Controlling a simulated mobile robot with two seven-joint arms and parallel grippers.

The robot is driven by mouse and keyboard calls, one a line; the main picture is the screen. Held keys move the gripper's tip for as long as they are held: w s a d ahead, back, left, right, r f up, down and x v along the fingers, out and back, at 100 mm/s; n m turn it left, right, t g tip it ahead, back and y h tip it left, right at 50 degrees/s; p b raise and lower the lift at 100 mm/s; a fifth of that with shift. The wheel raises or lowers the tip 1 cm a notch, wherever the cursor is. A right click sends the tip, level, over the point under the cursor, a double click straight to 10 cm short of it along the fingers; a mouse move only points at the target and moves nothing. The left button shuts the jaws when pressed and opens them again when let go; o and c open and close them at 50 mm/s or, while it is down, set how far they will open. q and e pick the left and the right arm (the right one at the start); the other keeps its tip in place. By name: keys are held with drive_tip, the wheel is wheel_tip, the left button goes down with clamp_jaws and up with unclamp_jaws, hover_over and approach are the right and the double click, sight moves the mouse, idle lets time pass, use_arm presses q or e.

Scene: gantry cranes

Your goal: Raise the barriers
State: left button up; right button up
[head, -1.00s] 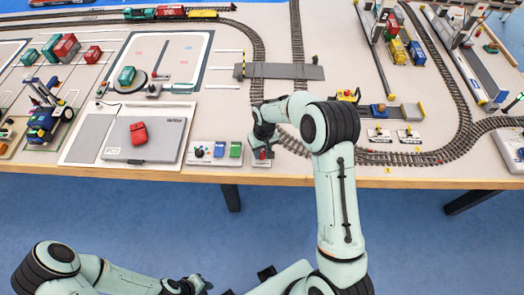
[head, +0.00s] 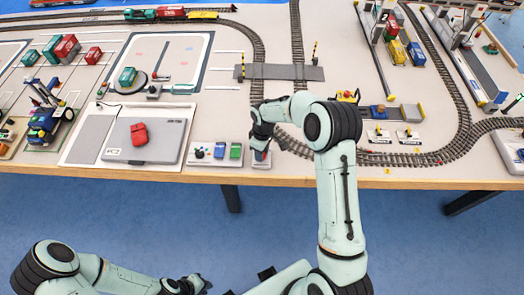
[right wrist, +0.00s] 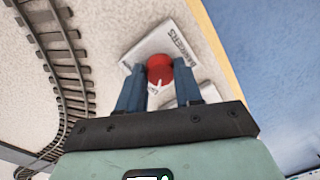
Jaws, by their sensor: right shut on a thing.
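The level crossing (head: 280,72) lies across the tracks in the head view. Its striped barrier arms, left (head: 243,63) and right (head: 315,50), stand upright at its two ends. The control box marked BARRIERS (right wrist: 178,38), also in the head view (head: 261,165), sits near the table's front edge. My right gripper (head: 262,150) is over the box, and in the right wrist view its blue fingers (right wrist: 160,88) are shut on the red lever knob (right wrist: 160,67). My left gripper (head: 200,284) is low in front of the table, too small to judge.
A panel with blue and green buttons (head: 216,154) stands just left of the box. A grey pad with a red controller (head: 138,133) lies further left. Curved rail track (head: 400,158) runs right of the box, with small signs beside it. Cranes and containers stand further back.

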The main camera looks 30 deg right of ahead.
idle(0.5)
drive_tip(key=o, duration=1)
drive_tip(key=shift+o, duration=0.2)
drive_tip(key=shift+r, duration=0.1)
wheel_tip(320, 180, up, 13)
drive_tip(key=shift+w+d+r+p, duration=0.15)
drive_tip(key=shift+w+d+p, duration=0.05)
drive_tip(key=shift+d+p, duration=0.1)
